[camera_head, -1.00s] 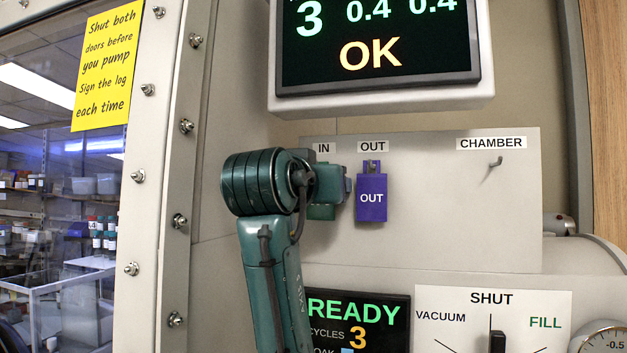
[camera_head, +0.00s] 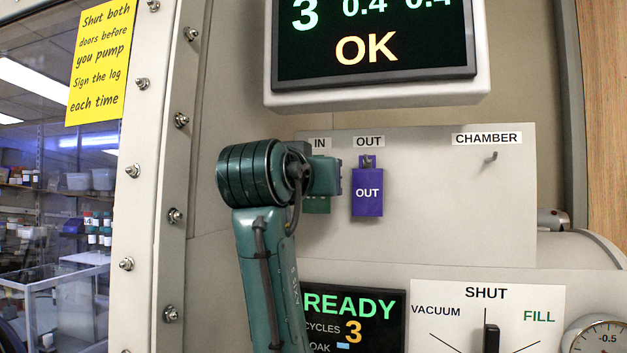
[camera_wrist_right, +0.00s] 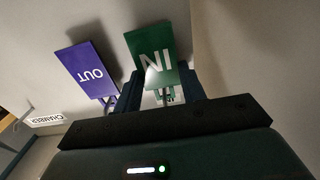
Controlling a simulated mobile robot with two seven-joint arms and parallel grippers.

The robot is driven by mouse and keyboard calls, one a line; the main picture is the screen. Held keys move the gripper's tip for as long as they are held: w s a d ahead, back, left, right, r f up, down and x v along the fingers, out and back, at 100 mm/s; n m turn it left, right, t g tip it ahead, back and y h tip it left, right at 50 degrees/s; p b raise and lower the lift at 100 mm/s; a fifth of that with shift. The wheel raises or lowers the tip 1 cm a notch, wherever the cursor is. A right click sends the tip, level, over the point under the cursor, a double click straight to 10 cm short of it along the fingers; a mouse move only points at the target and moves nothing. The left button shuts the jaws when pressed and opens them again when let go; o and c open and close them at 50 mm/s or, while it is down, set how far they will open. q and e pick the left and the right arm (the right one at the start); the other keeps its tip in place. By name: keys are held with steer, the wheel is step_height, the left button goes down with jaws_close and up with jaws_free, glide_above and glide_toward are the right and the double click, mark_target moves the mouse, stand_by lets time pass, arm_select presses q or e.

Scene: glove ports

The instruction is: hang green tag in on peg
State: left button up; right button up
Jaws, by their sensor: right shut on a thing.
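The green tag (camera_head: 317,205), lettered IN, shows in the head view only as a lower part below my right gripper (camera_head: 328,176). In the right wrist view the tag (camera_wrist_right: 150,55) lies between the two dark fingers of my right gripper (camera_wrist_right: 165,84), which is shut on it. The tag is at the panel under the IN label (camera_head: 321,142). The gripper hides the tag's top and the peg there, so I cannot tell whether the tag is on the peg. My left gripper is not in view.
A purple OUT tag (camera_head: 367,192) hangs from its peg close to the right of my gripper. The CHAMBER peg (camera_head: 490,157) is bare. A screen (camera_head: 375,45) juts out above, and a READY display (camera_head: 350,315) and dial plate (camera_head: 440,330) are below.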

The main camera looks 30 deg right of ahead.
steer(key=shift+r, duration=0.15)
steer(key=shift+s+a, duration=0.1)
steer(key=shift+s+a, duration=0.45)
steer(key=shift+a, duration=0.1)
steer(key=shift+s+a, duration=0.1)
stand_by(0.4)
steer(key=shift+s+a+r, duration=0.25)
steer(key=shift+s+a, duration=0.2)
steer(key=shift+a, duration=0.05)
steer(key=b+v, duration=0.1)
steer(key=v, duration=0.6)
stand_by(1.4)
